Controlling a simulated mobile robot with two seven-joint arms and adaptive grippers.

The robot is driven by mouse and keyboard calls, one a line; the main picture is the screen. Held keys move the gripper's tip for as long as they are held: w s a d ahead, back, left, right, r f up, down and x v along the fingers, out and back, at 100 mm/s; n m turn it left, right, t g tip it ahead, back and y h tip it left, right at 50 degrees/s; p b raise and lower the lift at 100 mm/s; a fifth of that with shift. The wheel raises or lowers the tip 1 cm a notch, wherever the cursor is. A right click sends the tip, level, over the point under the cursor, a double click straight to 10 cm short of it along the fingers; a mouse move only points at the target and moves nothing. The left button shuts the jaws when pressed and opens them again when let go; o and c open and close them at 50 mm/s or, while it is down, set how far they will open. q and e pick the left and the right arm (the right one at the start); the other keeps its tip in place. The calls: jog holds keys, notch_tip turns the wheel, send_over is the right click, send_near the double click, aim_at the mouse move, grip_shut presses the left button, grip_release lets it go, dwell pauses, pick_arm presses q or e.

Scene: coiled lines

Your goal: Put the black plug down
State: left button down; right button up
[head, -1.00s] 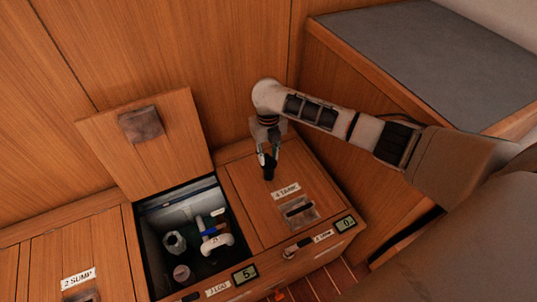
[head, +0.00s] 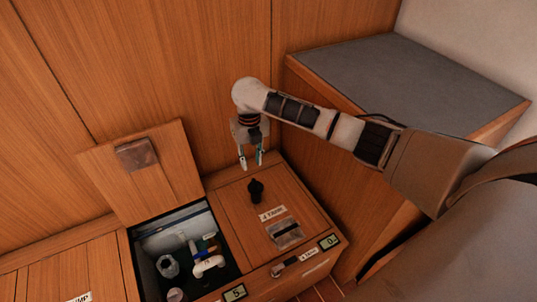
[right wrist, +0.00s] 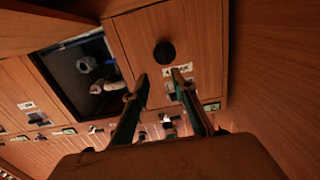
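The black plug (head: 256,190) stands on the closed wooden lid labelled TANK (head: 235,215), toward the lid's back. In the right wrist view the plug (right wrist: 164,52) shows as a dark round shape on the lid, beyond the fingertips. My right gripper (head: 251,166) is open and empty, above and behind the plug, apart from it. In the right wrist view its two fingers (right wrist: 160,75) are spread with nothing between them. My left gripper is not in view.
Left of the lid is an open compartment (head: 141,262) holding a white pipe fitting (head: 208,264) and a round pale part (head: 168,266). Its raised lid (head: 170,185) leans against the wall. A grey-topped bench (head: 400,80) stands at right.

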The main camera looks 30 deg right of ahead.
jog(key=s+a+f+m+t+y, duration=0.2)
jog(key=s+a+f+m+y, duration=0.15)
jog(key=s+a+m, duration=0.5)
jog(key=s+a+f+m+t+y, duration=0.25)
jog(key=s+a+f, duration=0.2)
jog(key=a, duration=0.75)
jog(key=s+d+m+t+h, duration=0.2)
jog(key=s+d+m, duration=0.4)
jog(key=s+m, duration=0.3)
jog(key=s+d+m+t+h, duration=0.1)
jog(key=s+d+m+t, duration=0.3)
jog(key=s+d+m, duration=0.3)
jog(key=s+m, duration=0.2)
jog(key=m, duration=0.1)
jog(key=shift+s+f+h, duration=0.15)
jog(key=shift+s+h, duration=0.25)
